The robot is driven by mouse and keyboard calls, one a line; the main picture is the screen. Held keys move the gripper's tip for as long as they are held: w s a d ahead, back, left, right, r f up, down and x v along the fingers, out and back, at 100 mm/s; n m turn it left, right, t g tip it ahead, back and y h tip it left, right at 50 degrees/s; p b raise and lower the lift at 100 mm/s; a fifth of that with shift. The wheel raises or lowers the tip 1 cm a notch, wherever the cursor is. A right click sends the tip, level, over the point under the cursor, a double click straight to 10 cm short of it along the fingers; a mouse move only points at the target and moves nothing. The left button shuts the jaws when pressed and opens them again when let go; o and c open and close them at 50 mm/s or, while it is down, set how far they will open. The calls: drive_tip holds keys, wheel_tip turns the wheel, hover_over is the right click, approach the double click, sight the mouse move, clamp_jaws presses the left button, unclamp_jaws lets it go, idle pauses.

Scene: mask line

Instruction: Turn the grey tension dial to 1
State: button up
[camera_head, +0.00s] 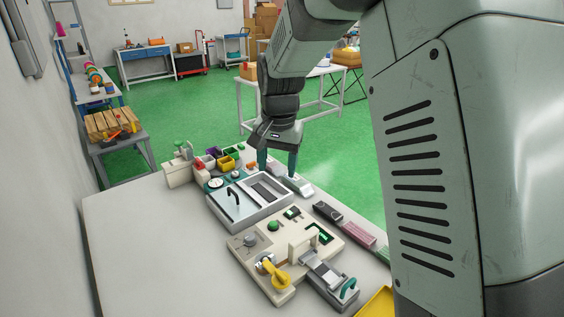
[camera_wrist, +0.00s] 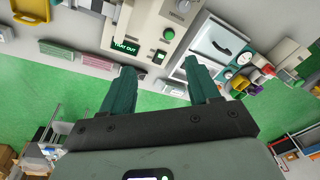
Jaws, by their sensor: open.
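The grey tension dial (camera_head: 249,242) sits on the left part of a beige machine panel (camera_head: 240,258). It also shows at the top edge of the wrist view (camera_wrist: 183,5), partly cut off. Its marks and setting are too small to read. My gripper (camera_head: 278,168) is open and empty, with its teal fingers pointing down, beyond the panel and over the far side of the grey tray unit. In the wrist view its two fingers (camera_wrist: 160,66) are spread well apart, with nothing between them. It is apart from the dial.
A green button (camera_head: 273,226) and a lit "TRAY OUT" display (camera_wrist: 125,46) share the panel. A yellow handle (camera_head: 273,275) rises at its near side. The grey tray unit (camera_head: 240,222) with a black handle stands behind. Small coloured bins (camera_head: 227,164) are farther back. The table's left side is clear.

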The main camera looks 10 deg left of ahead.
drive_tip(key=m+g, duration=0.1)
drive_tip(key=g, duration=0.1)
approach(249, 236)
drive_tip(key=f, duration=0.8)
drive_tip(key=shift+s+a+f, duration=0.15)
drive_tip(key=shift+s+f, duration=0.05)
drive_tip(key=shift+s, duration=0.05)
drive_tip(key=c, duration=1)
